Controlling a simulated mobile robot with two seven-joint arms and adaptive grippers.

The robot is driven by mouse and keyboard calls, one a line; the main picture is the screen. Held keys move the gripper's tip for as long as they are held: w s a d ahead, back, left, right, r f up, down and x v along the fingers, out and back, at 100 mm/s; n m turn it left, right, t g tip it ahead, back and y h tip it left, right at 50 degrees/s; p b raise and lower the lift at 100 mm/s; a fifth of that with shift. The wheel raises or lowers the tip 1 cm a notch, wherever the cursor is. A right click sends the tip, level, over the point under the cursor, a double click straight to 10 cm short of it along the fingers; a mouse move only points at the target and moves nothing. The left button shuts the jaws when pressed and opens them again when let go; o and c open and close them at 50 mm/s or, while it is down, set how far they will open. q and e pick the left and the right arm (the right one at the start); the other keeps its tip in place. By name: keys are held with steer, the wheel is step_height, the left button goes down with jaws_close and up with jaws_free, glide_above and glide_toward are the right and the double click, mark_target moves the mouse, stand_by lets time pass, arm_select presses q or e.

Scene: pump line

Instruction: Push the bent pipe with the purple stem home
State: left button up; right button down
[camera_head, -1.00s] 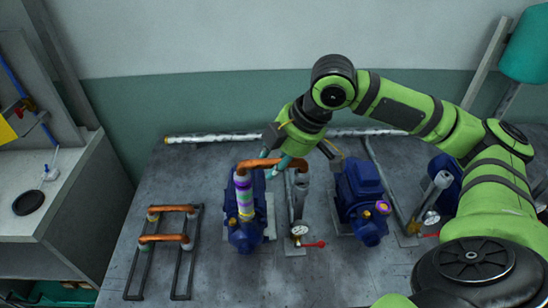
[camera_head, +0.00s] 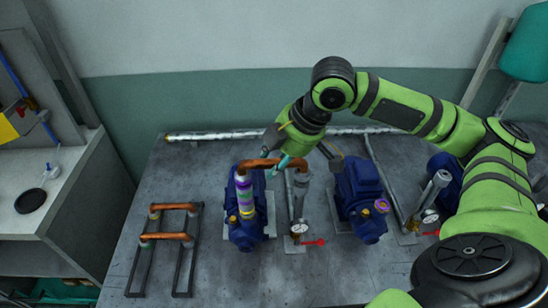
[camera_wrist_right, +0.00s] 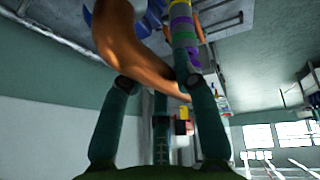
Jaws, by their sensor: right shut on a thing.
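The bent pipe (camera_head: 262,163) is a copper arch. In the head view it spans from the banded stem (camera_head: 246,210), with purple, white, green and yellow rings, on the left blue pump to a grey upright pipe (camera_head: 301,187). Its ends look to be at the tops of both; how deep they sit cannot be told. My right gripper (camera_head: 286,162) is shut on the pipe near its right bend. In the right wrist view the copper pipe (camera_wrist_right: 130,45) crosses between the fingers, with the banded stem (camera_wrist_right: 182,25) beyond. My left gripper is not in view.
Another blue pump (camera_head: 360,195) with a purple-ringed outlet stands to the right. A black rack (camera_head: 187,260) with two copper pipes lies at left. A gauge (camera_head: 298,229) with a red-handled valve (camera_head: 315,243) stands in front of the grey pipe. The front table is clear.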

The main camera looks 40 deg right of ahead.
steer(key=shift+f, duration=0.15)
stand_by(0.7)
steer(key=shift+s+f, duration=0.25)
steer(key=shift+f, duration=0.1)
stand_by(0.5)
steer(key=shift+r+p, duration=0.2)
steer(key=shift+p, duration=0.4)
steer(key=shift+w+r+p, duration=0.15)
steer(key=shift+w+p, duration=0.05)
steer(key=shift+p, duration=0.1)
stand_by(0.6)
steer(key=shift+p, duration=0.8)
stand_by(0.6)
stand_by(0.3)
steer(key=c, duration=1.2)
jaws_free()
